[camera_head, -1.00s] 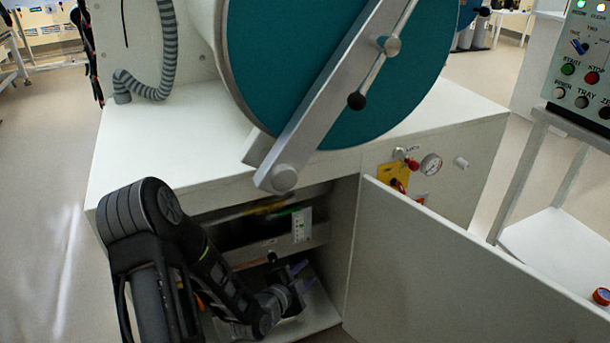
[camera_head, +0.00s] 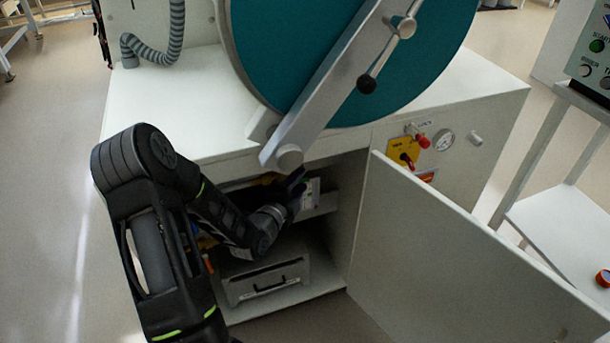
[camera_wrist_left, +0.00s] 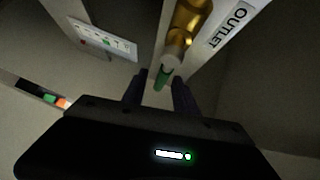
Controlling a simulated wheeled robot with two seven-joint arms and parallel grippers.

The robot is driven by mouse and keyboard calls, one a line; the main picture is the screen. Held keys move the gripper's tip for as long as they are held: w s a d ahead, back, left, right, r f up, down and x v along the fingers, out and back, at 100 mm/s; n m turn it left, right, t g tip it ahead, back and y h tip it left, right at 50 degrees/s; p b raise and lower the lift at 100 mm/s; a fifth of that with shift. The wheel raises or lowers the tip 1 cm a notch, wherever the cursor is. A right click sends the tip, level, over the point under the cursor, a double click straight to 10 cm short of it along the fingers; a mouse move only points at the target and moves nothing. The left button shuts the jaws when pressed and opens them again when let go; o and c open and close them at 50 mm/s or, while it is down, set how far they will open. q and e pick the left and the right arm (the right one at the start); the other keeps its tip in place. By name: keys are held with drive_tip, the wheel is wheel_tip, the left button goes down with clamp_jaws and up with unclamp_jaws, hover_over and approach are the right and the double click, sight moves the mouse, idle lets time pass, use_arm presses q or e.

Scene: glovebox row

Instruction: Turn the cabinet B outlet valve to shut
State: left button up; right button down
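In the left wrist view the outlet valve is a brass body (camera_wrist_left: 190,25) on a pipe, with a green handle (camera_wrist_left: 163,77) pointing towards me. A white OUTLET label (camera_wrist_left: 227,25) is beside it. My left gripper (camera_wrist_left: 157,92) is open, its two dark fingers apart on either side of the green handle's end. I cannot tell whether they touch it. In the head view my left gripper (camera_head: 295,182) is inside the open lower cabinet, in front of a small white panel. The arm and the cabinet top mostly hide the valve there. My right gripper is not in view.
The cabinet door (camera_head: 460,265) stands open to the right of my arm. A grey drawer-like box with a black handle (camera_head: 270,287) sits on the cabinet floor below. A white indicator panel (camera_wrist_left: 105,38) is close to the valve. A gauge (camera_head: 443,140) is on the outer front.

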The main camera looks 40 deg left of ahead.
use_arm(q)
drive_tip(key=x, duration=0.4)
clamp_jaws()
idle(0.4)
drive_tip(key=shift+f, duration=0.1)
idle(0.9)
